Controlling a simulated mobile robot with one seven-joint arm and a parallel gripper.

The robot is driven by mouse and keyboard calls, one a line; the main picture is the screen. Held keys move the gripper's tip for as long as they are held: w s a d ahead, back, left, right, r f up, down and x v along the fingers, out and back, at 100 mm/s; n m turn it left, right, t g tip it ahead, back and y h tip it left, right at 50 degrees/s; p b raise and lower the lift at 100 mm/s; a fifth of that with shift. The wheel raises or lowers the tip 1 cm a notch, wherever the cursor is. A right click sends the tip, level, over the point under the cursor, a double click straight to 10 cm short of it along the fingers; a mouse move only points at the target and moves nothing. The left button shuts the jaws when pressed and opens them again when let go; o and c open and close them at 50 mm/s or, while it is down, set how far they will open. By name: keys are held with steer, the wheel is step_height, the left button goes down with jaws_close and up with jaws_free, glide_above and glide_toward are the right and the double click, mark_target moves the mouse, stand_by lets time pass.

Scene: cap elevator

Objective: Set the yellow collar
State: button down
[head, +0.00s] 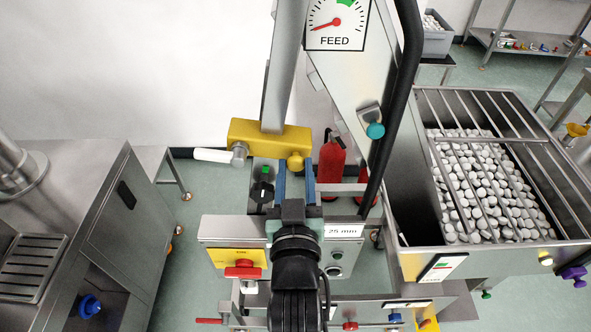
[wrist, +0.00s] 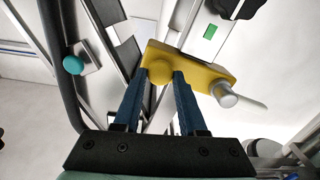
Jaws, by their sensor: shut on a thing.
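The wrist view also shows my gripper (wrist: 161,80) there.
A feed dial (head: 337,24) and a teal knob (head: 376,130) are on the slanted panel at right, beside a thick black tube (head: 396,95). A hopper of white caps (head: 490,190) stands further right. A control box with a red knob (head: 243,270) is below. A metal cabinet stands left.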

stand_by(0.3)
step_height(320, 180, up, 10)
steer(key=d+p, duration=0.1)
steer(key=p, duration=0.5)
steer(key=shift+d+p, duration=0.35)
steer(key=shift+p, duration=0.05)
steer(key=c, duration=0.6)
jaws_free()
steer(key=shift+f, duration=0.1)
steer(key=shift+o, duration=0.7)
steer(key=shift+f, duration=0.15)
